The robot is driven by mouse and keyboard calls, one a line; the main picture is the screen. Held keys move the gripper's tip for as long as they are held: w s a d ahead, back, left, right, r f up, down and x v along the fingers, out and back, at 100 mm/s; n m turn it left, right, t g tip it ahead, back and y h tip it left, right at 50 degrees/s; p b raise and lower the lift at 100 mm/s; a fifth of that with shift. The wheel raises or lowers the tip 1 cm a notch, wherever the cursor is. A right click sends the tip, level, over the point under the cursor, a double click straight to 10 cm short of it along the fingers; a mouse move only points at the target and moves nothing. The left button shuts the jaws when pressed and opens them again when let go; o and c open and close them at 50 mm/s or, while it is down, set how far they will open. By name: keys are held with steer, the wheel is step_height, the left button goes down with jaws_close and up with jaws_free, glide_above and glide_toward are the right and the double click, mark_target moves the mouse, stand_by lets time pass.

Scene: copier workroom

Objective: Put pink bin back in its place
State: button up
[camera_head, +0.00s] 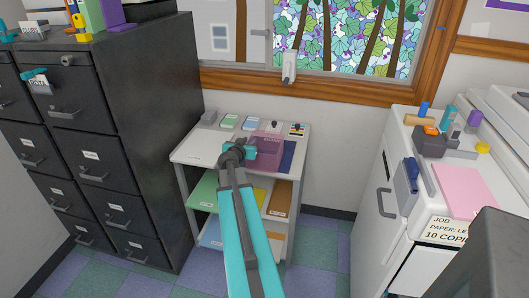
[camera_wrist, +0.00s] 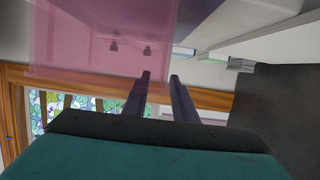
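The pink bin (camera_head: 268,150) is translucent and shows on the top of the small shelf unit (camera_head: 190,154), near its middle. A dark blue patch (camera_head: 288,156) lies on the top just right of the bin. My gripper (camera_head: 238,153) is at the bin's left side in the head view. In the wrist view, which looks upside down, the bin (camera_wrist: 90,45) fills the upper left. The two dark fingers of my gripper (camera_wrist: 160,76) are apart with a visible gap, close to the bin's edge. Whether they touch the bin is not clear.
Small labelled trays (camera_head: 252,124) line the back of the top. Coloured paper (camera_head: 279,198) lies on the shelves below. A dark filing cabinet (camera_head: 150,100) stands left, a white copier (camera_head: 400,160) right. The window sill (camera_head: 330,98) is behind.

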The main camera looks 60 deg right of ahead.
steer(key=shift+p+x, duration=0.4)
steer(key=shift+x, duration=0.75)
steer(key=shift+w, duration=0.1)
steer(key=shift+c, duration=0.3)
jaws_close()
stand_by(0.6)
